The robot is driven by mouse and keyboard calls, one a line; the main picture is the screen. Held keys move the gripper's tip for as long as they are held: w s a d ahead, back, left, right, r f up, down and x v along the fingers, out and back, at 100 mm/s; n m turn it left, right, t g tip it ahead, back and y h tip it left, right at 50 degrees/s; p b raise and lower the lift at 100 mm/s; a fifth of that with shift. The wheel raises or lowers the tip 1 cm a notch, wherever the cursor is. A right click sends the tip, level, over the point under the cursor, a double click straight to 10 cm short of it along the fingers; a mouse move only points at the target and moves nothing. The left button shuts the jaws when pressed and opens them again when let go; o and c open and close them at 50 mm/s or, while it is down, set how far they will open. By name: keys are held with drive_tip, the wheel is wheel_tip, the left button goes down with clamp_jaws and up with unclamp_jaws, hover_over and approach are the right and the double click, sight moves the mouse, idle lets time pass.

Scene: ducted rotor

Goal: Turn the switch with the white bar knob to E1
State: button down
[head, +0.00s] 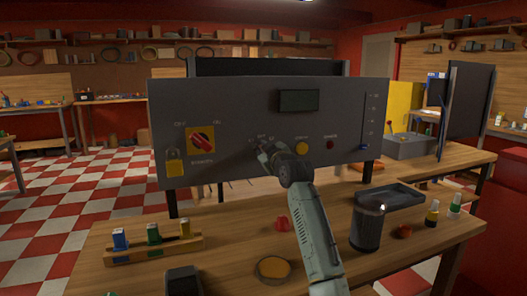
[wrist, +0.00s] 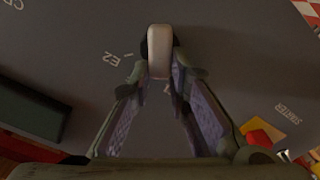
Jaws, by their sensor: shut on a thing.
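The switch's white bar knob (wrist: 160,52) shows in the wrist view at the top middle, on the grey panel. Its bar runs nearly up and down in that picture. A printed E2 with a short tick lies to its left; no E1 is readable. My gripper (wrist: 161,72) has one finger on each side of the bar and is shut on it. In the head view my gripper (head: 266,150) is at the middle of the grey panel (head: 240,105) and hides the knob, so its pointing direction is unclear there.
The panel also carries a red rotary switch (head: 201,140) on yellow, a yellow padlock (head: 175,162), a yellow button (head: 302,148), a red button (head: 330,145), a display (head: 299,100) and a slider (head: 364,147). A dark canister (head: 367,228) stands on the bench right of my arm.

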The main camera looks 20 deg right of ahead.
drive_tip(key=shift+a+f+n+b, duration=0.2)
drive_tip(key=shift+n+b, duration=0.15)
drive_tip(key=shift+n, duration=0.85)
drive_tip(key=c, duration=1.5)
unclamp_jaws()
drive_tip(key=s, duration=1.2)
drive_tip(key=shift+d, duration=0.2)
